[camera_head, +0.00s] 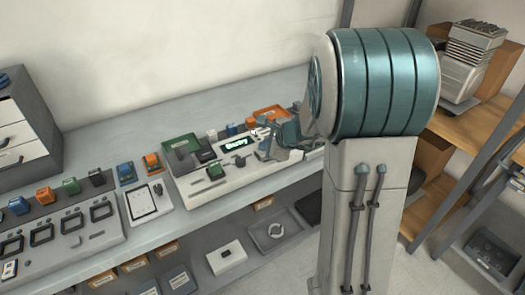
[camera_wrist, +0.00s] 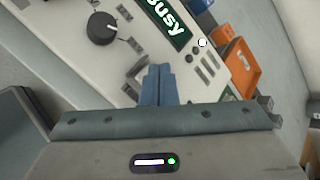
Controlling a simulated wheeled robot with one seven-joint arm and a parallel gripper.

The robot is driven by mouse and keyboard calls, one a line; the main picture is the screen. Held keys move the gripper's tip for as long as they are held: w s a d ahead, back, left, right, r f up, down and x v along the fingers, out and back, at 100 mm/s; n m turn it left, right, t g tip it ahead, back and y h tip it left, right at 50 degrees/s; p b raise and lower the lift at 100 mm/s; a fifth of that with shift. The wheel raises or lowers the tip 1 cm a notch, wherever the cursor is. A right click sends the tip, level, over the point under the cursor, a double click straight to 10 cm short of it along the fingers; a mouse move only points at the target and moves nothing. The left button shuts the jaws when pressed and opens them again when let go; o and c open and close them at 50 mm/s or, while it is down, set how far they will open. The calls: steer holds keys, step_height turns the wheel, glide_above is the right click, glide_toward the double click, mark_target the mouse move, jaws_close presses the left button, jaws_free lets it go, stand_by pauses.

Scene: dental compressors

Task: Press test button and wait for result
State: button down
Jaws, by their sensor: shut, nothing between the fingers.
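The white test panel (camera_head: 232,183) stands on the grey bench; it also fills the upper left of the wrist view (camera_wrist: 75,52). Its dark display (camera_head: 235,145) is lit with green-white text; in the wrist view the display (camera_wrist: 168,20) reads "Busy". A round white button (camera_wrist: 202,43) sits beside the display, with dark slots below it. My gripper (camera_wrist: 158,70) is shut and empty, its blue fingertips over the panel below the display. They are apart from the white button in the picture; whether they touch the panel I cannot tell. In the head view my arm partly hides the panel's right end.
A black knob (camera_wrist: 102,28) is on the panel. An orange bin (camera_wrist: 238,68) is beyond it. Green item (camera_head: 181,147), clipboard (camera_head: 149,200) and a multi-slot station (camera_head: 65,240) with coloured blocks stand left. A lower shelf (camera_head: 200,248) holds trays.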

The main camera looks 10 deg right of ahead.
steer(key=shift+r, duration=0.3)
step_height(320, 180, up, 5)
steer(key=p, duration=0.4)
steer(key=shift+f, duration=0.1)
stand_by(0.7)
steer(key=s+a+r+n+g, duration=0.2)
steer(key=s+a+n, duration=0.1)
steer(key=s+n, duration=0.25)
steer(key=s+a+r+n+g, duration=0.1)
steer(key=s+a+r+n, duration=0.2)
steer(key=s+n, duration=0.3)
steer(key=s+d+n+g+h, duration=0.1)
steer(key=s+d+n+h, duration=0.1)
steer(key=s+n, duration=0.2)
steer(key=s+d+n+g+h, duration=0.1)
steer(key=s+n, duration=0.4)
steer(key=s, duration=0.6)
steer(key=shift+s+d+r+h, duration=0.15)
steer(key=shift+d+r+h, duration=0.15)
steer(key=shift+d+h, duration=0.7)
